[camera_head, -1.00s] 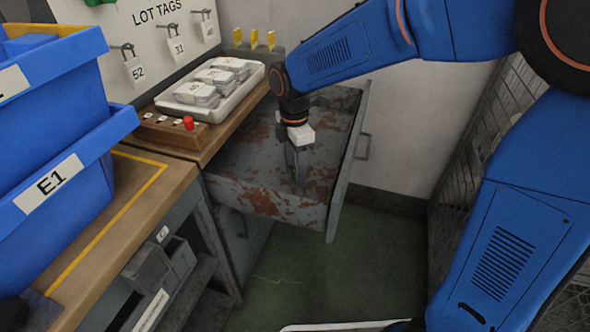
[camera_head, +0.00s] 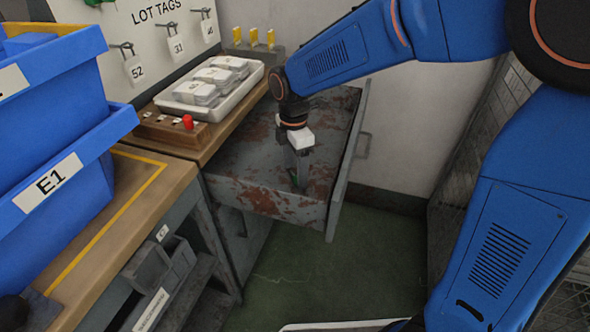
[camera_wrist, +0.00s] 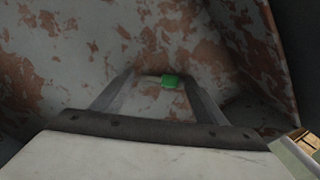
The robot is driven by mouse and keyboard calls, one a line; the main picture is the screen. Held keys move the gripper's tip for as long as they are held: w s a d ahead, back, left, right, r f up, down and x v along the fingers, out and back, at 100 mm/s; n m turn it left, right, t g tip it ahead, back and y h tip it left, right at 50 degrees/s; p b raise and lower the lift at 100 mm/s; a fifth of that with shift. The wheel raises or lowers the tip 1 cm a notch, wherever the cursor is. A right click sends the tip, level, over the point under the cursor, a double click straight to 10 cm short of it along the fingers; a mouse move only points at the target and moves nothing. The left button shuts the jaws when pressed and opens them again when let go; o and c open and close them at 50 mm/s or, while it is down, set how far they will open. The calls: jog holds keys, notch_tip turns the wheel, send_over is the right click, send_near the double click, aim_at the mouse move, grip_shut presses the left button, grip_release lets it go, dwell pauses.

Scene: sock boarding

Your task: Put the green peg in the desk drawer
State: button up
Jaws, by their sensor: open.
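The green peg (camera_wrist: 170,81) lies on the drawer floor in the wrist view, with a green end and a pale shank. It sits between the spread fingertips of my gripper (camera_wrist: 158,84), with bare drawer floor around it. In the head view the gripper (camera_head: 298,172) points down inside the open desk drawer (camera_head: 250,160), and a bit of green from the peg (camera_head: 293,176) shows at its fingertips. My gripper is open. The drawer is grey metal with rust patches and is pulled out from the desk.
A wooden rack with a red peg (camera_head: 187,122) stands on the desk at the drawer's left. A white tray (camera_head: 250,84) of tagged packets is behind it. Blue bins (camera_head: 60,180) stand at left. A wire mesh panel (camera_head: 470,140) is at right.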

aim_at(294, 174)
notch_tip(294, 174, up, 12)
jog(key=s+d+r+m+t, duration=0.1)
jog(key=s+d+m, duration=0.35)
jog(key=d, duration=0.35)
jog(key=s+d+r+m+t, duration=0.1)
jog(key=s+d+m, duration=0.2)
jog(key=d+m, duration=0.4)
jog(key=s+d+f+m+t, duration=0.1)
jog(key=s+d+f+m, duration=0.1)
jog(key=s+d+m, duration=0.3)
jog(key=s+d+f+m+t, duration=0.2)
jog(key=s+d+m, duration=0.4)
jog(key=s+d, duration=0.1)
jog(key=shift+s+f, duration=0.4)
jog(key=shift+s, duration=0.45)
jog(key=shift+d, duration=0.1)
